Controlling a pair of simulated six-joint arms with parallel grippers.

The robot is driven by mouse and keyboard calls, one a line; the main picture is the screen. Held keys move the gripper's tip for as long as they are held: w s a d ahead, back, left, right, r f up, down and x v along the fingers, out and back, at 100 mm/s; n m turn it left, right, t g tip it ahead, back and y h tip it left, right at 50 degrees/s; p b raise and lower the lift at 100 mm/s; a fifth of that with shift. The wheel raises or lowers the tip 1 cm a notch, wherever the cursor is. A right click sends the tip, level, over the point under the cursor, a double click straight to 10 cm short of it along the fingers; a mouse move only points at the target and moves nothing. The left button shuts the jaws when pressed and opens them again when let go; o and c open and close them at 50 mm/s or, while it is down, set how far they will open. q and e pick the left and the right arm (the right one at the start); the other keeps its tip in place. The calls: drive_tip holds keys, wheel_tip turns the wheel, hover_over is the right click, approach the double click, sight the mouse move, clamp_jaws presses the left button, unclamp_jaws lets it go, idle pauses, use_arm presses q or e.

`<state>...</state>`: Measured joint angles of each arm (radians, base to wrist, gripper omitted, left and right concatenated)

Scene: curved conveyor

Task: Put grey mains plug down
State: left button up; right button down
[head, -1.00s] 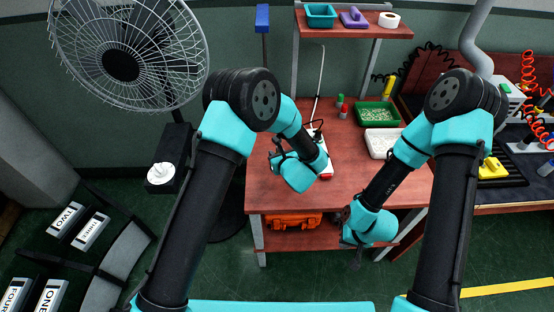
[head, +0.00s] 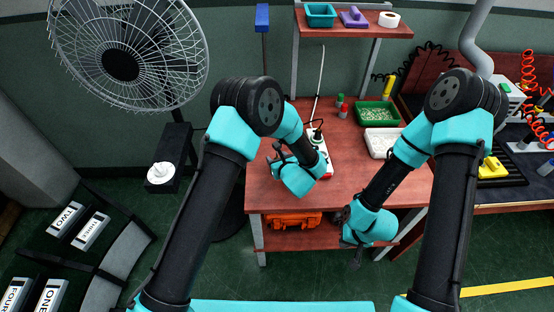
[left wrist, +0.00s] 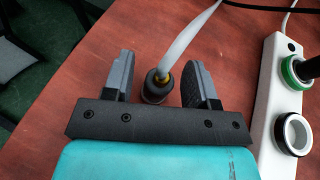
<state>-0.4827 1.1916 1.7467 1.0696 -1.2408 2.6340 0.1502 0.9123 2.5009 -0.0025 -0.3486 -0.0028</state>
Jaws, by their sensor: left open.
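The grey mains plug (left wrist: 157,86), dark-bodied with a pale grey cable (left wrist: 190,42), is on the red-brown table between my left gripper's fingers in the left wrist view. My left gripper (left wrist: 160,78) is open, with visible gaps on both sides of the plug. In the head view my left gripper (head: 277,152) is over the table's left part, and the plug cannot be made out there. A white power strip (left wrist: 266,105) lies to the right; a dark plug stands in its green-ringed socket, and the white-ringed socket is empty. My right gripper (head: 357,256) hangs before the table's front edge, its fingers unclear.
A green tray (head: 377,114), a white tray (head: 381,143) and small green and red items stand at the table's back right. A shelf (head: 350,27) is above. A fan (head: 122,64) stands left. The table's front middle is clear.

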use_arm(q)
drive_tip(key=shift+s+d+r, duration=0.1)
drive_tip(key=shift+r, duration=0.1)
drive_tip(key=v, duration=1.1)
drive_tip(key=shift+s+r, duration=0.25)
drive_tip(key=shift+s, duration=0.05)
drive_tip(key=shift+w, duration=0.1)
